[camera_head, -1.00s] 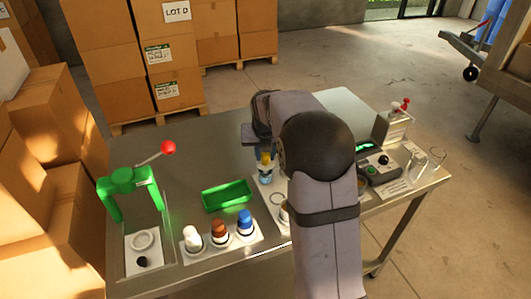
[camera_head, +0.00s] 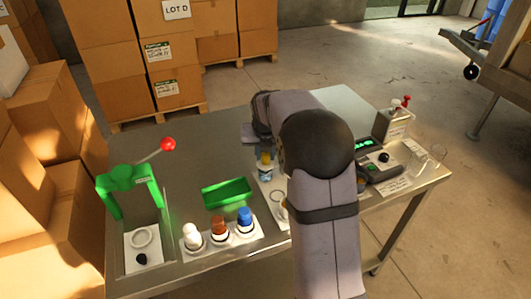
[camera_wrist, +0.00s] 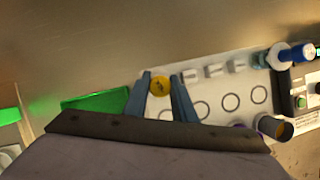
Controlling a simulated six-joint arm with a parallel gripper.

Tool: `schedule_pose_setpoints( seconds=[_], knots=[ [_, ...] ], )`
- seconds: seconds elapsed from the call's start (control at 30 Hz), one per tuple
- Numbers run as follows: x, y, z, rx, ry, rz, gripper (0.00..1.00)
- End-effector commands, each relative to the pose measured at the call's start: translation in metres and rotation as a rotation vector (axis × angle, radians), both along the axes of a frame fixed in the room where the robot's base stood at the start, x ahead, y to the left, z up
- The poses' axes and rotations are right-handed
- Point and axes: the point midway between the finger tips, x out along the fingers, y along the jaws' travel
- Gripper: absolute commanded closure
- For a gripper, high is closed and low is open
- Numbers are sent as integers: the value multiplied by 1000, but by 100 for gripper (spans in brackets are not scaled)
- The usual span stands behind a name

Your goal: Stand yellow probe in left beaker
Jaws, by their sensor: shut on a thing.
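The yellow probe (camera_head: 265,159) shows in the head view just left of my arm's black joint, above the white rack. In the wrist view its round yellow top (camera_wrist: 160,86) sits between the two blue-grey fingers of my gripper (camera_wrist: 160,84), which is shut on it. The probe's lower part is hidden in the wrist view. Two clear glass beakers stand at the table's right end; the left beaker (camera_head: 417,165) is apart from my gripper. Glass makes their edges faint.
The white rack (camera_wrist: 215,118) has several printed rings. A green tray (camera_head: 227,193), white, brown and blue-capped bottles (camera_head: 220,229) and a green press (camera_head: 128,182) stand left. A dark instrument (camera_head: 378,161) and a dispenser box (camera_head: 392,124) stand near the beakers. The table's back is clear.

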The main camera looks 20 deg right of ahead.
Motion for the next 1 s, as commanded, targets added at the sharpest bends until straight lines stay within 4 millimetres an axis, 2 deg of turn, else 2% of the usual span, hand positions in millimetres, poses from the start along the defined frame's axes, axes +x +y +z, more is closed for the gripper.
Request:
schedule_pose_setpoints(
  seconds=[0.07, 0.1, 0.13, 0.53, 1.0],
  knots=[
    [0, 0, -2, 0, 0, 0, 100],
    [0, 0, -2, 0, 0, 0, 74],
    [0, 0, -2, 0, -1, 0, 68],
    [-1, 0, 2, 0, 0, 0, 68],
    [-12, 5, 33, -1, -1, 1, 68]
  ],
)
